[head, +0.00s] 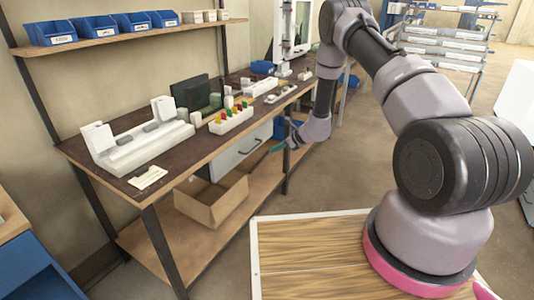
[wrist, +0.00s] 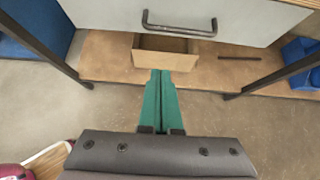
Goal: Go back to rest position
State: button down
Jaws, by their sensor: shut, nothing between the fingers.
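My gripper (wrist: 160,76) shows in the wrist view as two green fingers pressed together, with nothing between them. In the head view my gripper (head: 276,148) hangs at the front of the workbench (head: 75,153), below the height of its top, beside the grey drawer (head: 240,150). In the wrist view the fingers point toward the lower shelf (wrist: 110,65) and an open cardboard box (wrist: 165,55) under the drawer (wrist: 190,18). I cannot tell how far the fingertips are from the box.
A white clamp fixture (head: 135,145), a white block with coloured pieces (head: 231,120) and a paper label (head: 147,178) sit on the bench. Blue bins (head: 50,33) line the upper shelf. A wheeled rack (head: 440,50) stands at the back right. The floor (head: 345,165) beside the bench is clear.

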jog(key=s+r+n+g, duration=0.1)
jog(key=s+r+n, duration=0.25)
jog(key=r, duration=0.85)
jog(key=s+d+r+n, duration=0.1)
jog(key=s+r+n, duration=0.25)
jog(key=r, duration=0.75)
jog(key=s+r+n+g, duration=0.1)
jog(key=s+r+n, duration=0.25)
jog(key=r, duration=0.85)
jog(key=s+d+r+n+h, duration=0.1)
jog(key=s+d+r+n, duration=0.15)
jog(key=s+r, duration=0.4)
jog(key=s+d+r+n+h, duration=0.1)
jog(key=s+d+r+n, duration=0.15)
jog(key=s+r, duration=0.4)
jog(key=s+d+r+n+t+h, duration=0.1)
jog(key=s+d+n+h, duration=0.1)
jog(key=s, duration=0.6)
jog(key=s+d+r+n+t+h, duration=0.1)
jog(key=s+d+n+t+h, duration=0.1)
jog(key=s+d, duration=0.3)
jog(key=s+n, duration=0.1)
jog(key=s, duration=0.2)
jog(key=shift+s+r, duration=0.2)
jog(key=shift+r, duration=0.1)
